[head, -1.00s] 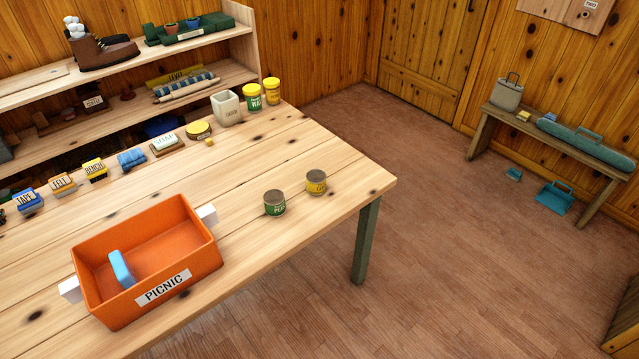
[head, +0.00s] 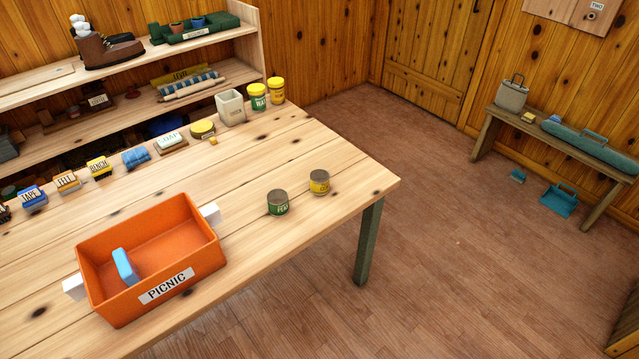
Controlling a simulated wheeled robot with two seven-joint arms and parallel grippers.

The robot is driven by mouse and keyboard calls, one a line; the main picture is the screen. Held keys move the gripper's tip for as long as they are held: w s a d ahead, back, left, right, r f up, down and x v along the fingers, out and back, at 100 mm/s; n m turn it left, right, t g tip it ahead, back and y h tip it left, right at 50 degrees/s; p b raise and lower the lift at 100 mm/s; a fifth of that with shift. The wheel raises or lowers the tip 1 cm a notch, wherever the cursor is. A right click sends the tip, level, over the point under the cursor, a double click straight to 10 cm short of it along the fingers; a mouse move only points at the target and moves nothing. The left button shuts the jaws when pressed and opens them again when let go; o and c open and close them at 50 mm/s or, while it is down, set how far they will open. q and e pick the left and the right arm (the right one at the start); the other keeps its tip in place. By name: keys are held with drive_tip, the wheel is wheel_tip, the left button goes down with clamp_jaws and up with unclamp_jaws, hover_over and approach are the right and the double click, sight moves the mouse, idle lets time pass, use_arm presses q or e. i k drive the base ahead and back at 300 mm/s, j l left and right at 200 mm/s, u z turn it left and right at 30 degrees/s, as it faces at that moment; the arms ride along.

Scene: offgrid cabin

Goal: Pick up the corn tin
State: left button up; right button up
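A small tin with a yellow label (head: 319,182), which looks like the corn tin, stands upright on the wooden table (head: 330,150) near its right end. Its lettering is too small to read. A similar tin with a green label (head: 278,203) stands just left of it, with a small gap between them. Neither of my grippers shows in the head view.
An orange PICNIC box (head: 205,258) with white handles and a blue item (head: 125,267) inside stands left of the tins. Two taller jars (head: 277,91), a pale square pot (head: 230,107) and several small packs line the back. Table around the tins is clear.

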sight(320, 178)
drive_tip(key=u, duration=0.55)
drive_tip(key=i+l+u, duration=0.1)
drive_tip(key=l+u, duration=1)
drive_tip(key=l, duration=0.55)
drive_tip(key=k+l+u, duration=0.1)
drive_tip(key=l, duration=0.6)
drive_tip(key=k+l+u, duration=0.1)
drive_tip(key=l, duration=0.55)
